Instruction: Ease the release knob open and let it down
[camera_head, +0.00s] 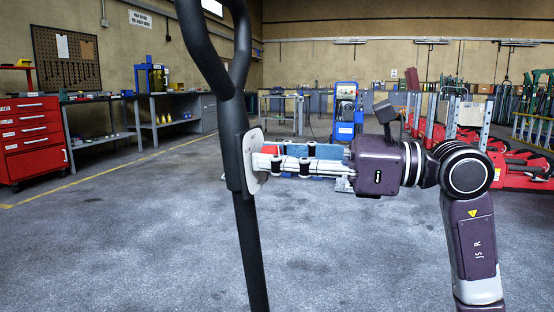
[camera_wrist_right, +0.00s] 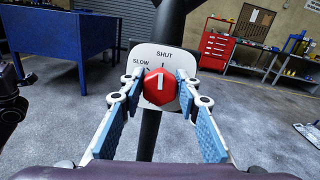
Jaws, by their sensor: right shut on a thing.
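The red six-sided release knob (camera_wrist_right: 160,88) sits on a pale plate (camera_wrist_right: 151,57) marked SHUT and SLOW. Its white line stands nearly upright, toward the mark under SHUT. The plate is fixed on the black jack handle (camera_head: 253,250), which rises through the head view, where the plate (camera_head: 254,150) shows nearly edge-on. My right gripper (camera_head: 266,166) reaches in from the right and is shut on the knob, with a blue-padded finger on each side. My left gripper is not identifiable in either view.
A red tool cabinet (camera_head: 32,138) and grey workbenches (camera_head: 168,122) stand at the left and back. Red trolley jacks (camera_head: 515,168) line the right side. A blue bench (camera_wrist_right: 62,47) shows in the wrist view. The grey floor around the handle is mostly clear.

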